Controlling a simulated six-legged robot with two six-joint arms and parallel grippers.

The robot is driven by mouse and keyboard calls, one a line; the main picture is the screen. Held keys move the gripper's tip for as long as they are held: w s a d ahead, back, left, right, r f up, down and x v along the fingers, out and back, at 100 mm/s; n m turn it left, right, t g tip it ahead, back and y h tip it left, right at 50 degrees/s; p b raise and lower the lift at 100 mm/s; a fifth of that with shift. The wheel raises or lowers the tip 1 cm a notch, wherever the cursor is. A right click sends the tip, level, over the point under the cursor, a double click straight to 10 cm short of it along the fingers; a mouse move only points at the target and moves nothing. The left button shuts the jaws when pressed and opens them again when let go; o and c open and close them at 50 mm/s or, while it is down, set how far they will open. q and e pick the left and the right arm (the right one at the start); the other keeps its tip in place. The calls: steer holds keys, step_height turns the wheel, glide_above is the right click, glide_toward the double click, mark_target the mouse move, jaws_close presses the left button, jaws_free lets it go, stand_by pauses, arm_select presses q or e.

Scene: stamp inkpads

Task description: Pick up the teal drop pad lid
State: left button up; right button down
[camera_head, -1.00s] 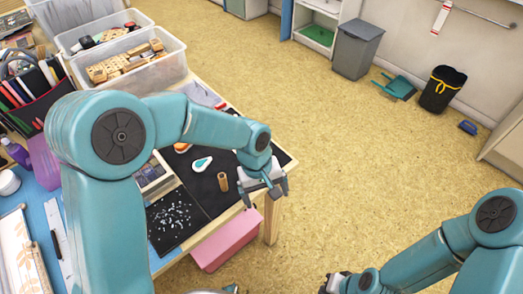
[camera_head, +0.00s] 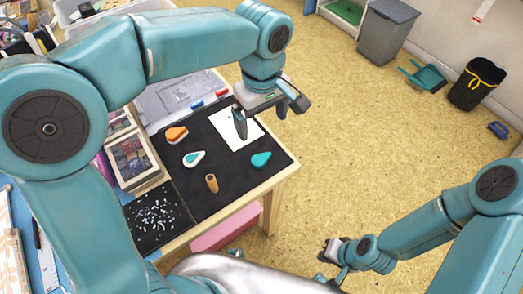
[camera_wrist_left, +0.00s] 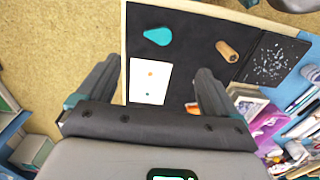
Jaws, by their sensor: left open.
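The teal drop-shaped lid (camera_head: 261,159) lies flat on the black mat near the table's right edge. It also shows in the left wrist view (camera_wrist_left: 158,36), beyond the fingers. A white and teal drop-shaped pad (camera_head: 194,158) lies to its left. My left gripper (camera_head: 270,117) is open and empty above the mat, over the far side by the white card, apart from the lid. Its two fingers show spread in the wrist view (camera_wrist_left: 155,88). My right gripper (camera_head: 333,250) is low at the lower middle, away from the table; its jaw state is unclear.
An orange drop-shaped pad (camera_head: 176,134) and a small wooden cylinder (camera_head: 211,183) lie on the mat. A white card (camera_head: 232,140) with dots lies there too. A speckled black sheet (camera_head: 155,217) and a box of ink pads (camera_head: 130,160) stand left. Open floor lies right of the table.

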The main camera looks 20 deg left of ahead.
arm_select(q)
steer(key=b, duration=0.2)
glide_above(262, 158)
steer(key=f, duration=0.9)
steer(key=shift+s+f, duration=0.25)
steer(key=shift+f, duration=0.6)
steer(key=f, duration=0.5)
steer(key=shift+w, duration=0.25)
steer(key=c, duration=1.1)
arm_select(e)
steer(key=shift+w+d+f, duration=0.1)
steer(key=shift+w+f, duration=0.05)
steer(key=shift+f, duration=0.4)
steer(key=shift+w+f, duration=0.15)
steer(key=shift+f, duration=0.35)
